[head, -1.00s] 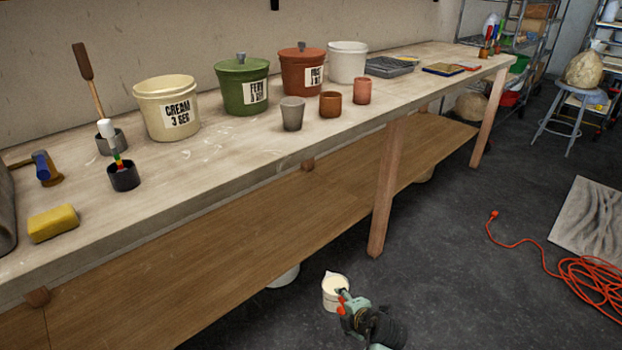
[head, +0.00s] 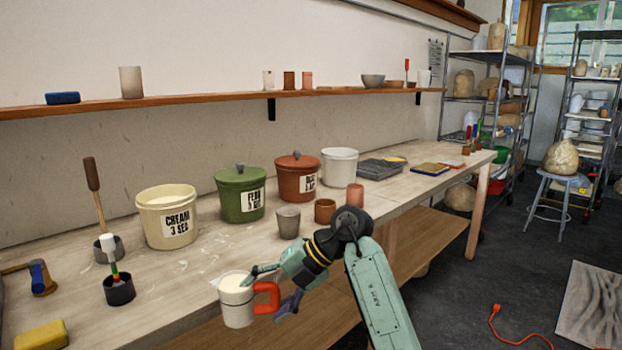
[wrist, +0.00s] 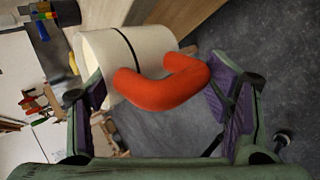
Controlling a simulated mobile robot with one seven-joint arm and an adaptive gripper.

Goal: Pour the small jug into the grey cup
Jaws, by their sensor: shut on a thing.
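The small jug is white with a red handle (head: 237,302). In the head view it is upright, with pale contents at its rim, in front of the bench edge. My gripper (head: 270,287) is shut on the jug at its handle side. In the wrist view the jug body (wrist: 130,58) and red handle (wrist: 165,88) lie between my gripper's fingers (wrist: 160,105); the exact contact is hard to see. The grey cup (head: 288,222) stands upright on the bench, behind and to the right of the jug. It is apart from the jug.
The brown cup (head: 325,211) and pink cup (head: 355,196) stand right of the grey cup. Behind are the cream bucket (head: 168,217), green bucket (head: 240,194) and red-brown bucket (head: 297,177). Bench (head: 215,255) between is clear.

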